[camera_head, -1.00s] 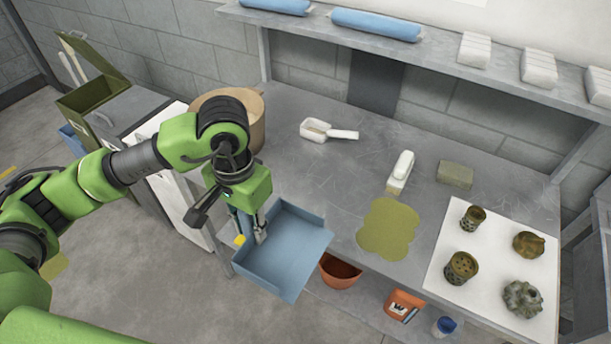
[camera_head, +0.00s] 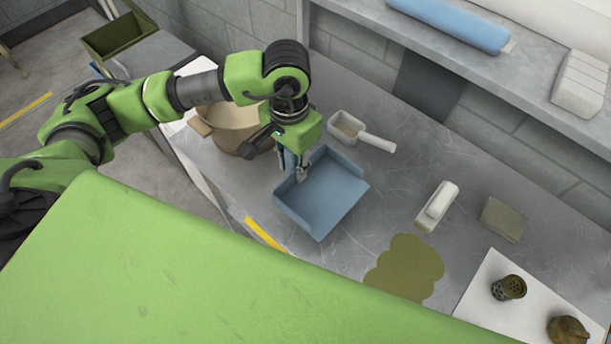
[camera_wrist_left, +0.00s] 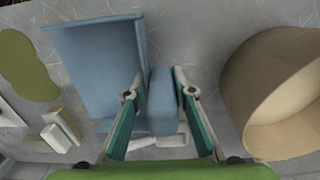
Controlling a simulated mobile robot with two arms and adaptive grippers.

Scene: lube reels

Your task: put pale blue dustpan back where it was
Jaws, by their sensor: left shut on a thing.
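The pale blue dustpan (camera_head: 325,192) is over the left part of the grey workbench, with its open pan toward the lower right. My left gripper (camera_head: 302,172) is shut on its short handle at the upper left end. In the left wrist view the fingers (camera_wrist_left: 155,100) close on both sides of the blue handle (camera_wrist_left: 162,105), and the pan (camera_wrist_left: 98,65) lies to the left. I cannot tell whether the dustpan touches the bench top. My right gripper is not in view.
A tan round tub (camera_head: 232,125) stands just left of the dustpan. A white scoop (camera_head: 358,132) lies behind it. A white-handled brush (camera_head: 437,205), a dull block (camera_head: 502,219) and an olive spill (camera_head: 405,268) are to the right. Bare bench (camera_head: 385,185) lies between.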

